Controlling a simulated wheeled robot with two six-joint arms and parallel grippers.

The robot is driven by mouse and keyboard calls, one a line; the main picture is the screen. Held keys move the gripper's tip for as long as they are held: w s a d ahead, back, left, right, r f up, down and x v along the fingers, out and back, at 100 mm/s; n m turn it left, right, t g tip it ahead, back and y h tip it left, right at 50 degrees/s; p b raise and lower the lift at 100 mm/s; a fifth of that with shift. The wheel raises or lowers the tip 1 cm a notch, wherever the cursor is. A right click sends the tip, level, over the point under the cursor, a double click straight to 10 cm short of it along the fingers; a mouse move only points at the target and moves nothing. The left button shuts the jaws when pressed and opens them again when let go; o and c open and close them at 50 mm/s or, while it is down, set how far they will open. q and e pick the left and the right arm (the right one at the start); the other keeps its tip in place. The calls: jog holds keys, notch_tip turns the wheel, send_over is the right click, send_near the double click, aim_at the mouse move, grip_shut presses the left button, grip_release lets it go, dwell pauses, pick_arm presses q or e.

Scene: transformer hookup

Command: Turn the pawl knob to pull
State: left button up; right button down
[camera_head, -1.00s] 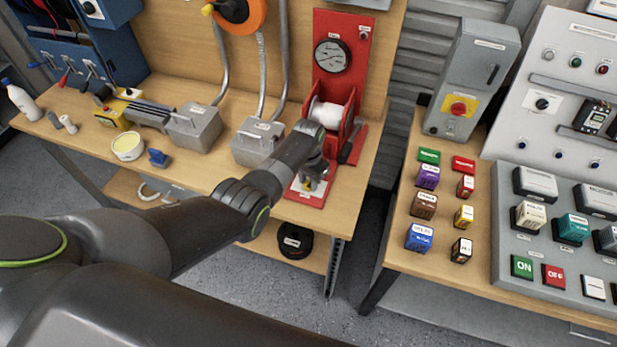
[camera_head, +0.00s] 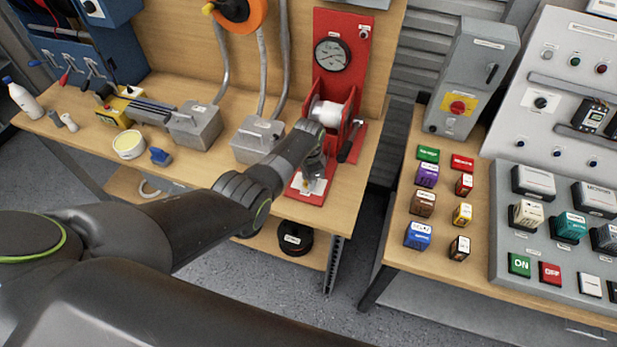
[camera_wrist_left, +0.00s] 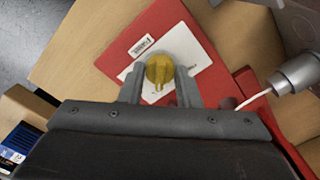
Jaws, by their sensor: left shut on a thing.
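The yellow pawl knob (camera_wrist_left: 160,70) sits on a white label plate (camera_wrist_left: 185,57) at the front of the red winch base. In the left wrist view it lies between the two fingers of my left gripper (camera_wrist_left: 159,80), which is shut on it. The knob's raised grip points down in that view, towards the gripper. In the head view my left gripper (camera_head: 313,178) reaches down onto the plate and mostly hides the knob. The plate's lettering is too small to read. My right gripper is out of view.
The red winch (camera_head: 330,112) with a white rope drum and a gauge (camera_head: 332,54) stands just behind the gripper. A black-handled crank (camera_head: 350,143) is close on its right. A grey box (camera_head: 257,138) stands to the left. A gap separates the benches.

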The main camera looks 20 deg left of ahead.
pick_arm(q)
jog(key=o, duration=1)
jog(key=shift+r, duration=0.1)
jog(key=shift+r, duration=0.65)
notch_tip(320, 180, up, 16)
jog(key=shift+f, duration=0.1)
